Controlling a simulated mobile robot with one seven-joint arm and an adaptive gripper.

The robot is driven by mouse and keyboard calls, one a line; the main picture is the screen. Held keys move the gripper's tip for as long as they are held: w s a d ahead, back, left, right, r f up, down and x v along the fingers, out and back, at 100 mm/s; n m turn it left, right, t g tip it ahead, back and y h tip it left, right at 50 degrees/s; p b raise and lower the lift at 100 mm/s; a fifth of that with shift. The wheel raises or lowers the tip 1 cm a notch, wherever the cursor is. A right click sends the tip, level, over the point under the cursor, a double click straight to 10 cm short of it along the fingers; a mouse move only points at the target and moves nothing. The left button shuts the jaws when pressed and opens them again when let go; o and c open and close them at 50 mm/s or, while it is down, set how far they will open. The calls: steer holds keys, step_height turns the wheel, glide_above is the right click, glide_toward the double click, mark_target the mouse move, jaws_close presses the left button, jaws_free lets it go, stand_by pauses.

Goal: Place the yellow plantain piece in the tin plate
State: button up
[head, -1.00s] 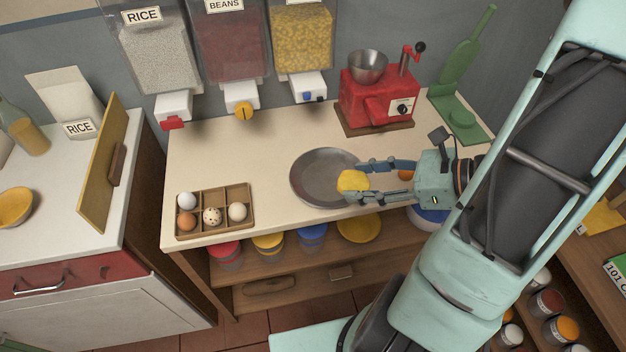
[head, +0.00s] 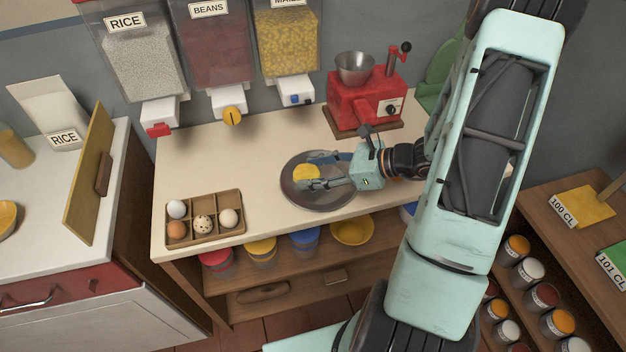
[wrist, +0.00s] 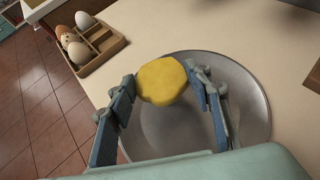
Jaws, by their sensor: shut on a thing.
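The yellow plantain piece (head: 306,173) is held between the fingertips of my gripper (head: 318,170), over the tin plate (head: 318,203). In the wrist view the yellow plantain piece (wrist: 162,82) sits at the tips of my gripper (wrist: 160,88), with a finger on each side. The grey round tin plate (wrist: 252,110) lies beneath it on the counter. I cannot tell whether the piece touches the plate. Part of the plate is hidden behind my gripper.
A wooden egg tray (head: 203,236) with several eggs stands at the counter's front left. A red grinder (head: 362,100) with a metal bowl stands behind the plate. Dispensers (head: 212,60) hang on the wall. The counter (head: 215,155) between tray and plate is clear.

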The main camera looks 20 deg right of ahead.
steer(key=shift+w+a+f, duration=0.1)
steer(key=shift+w+f, duration=0.1)
steer(key=shift+f, duration=0.1)
steer(key=shift+w+f, duration=0.1)
steer(key=shift+f, duration=1.45)
steer(key=shift+f+b, duration=0.2)
steer(key=shift+b, duration=0.2)
steer(key=o, duration=1.3)
steer(key=shift+c, duration=0.2)
steer(key=shift+r, duration=0.15)
steer(key=shift+r+p, duration=0.2)
steer(key=shift+p, duration=0.15)
steer(key=v, duration=1.2)
steer(key=shift+f, duration=0.15)
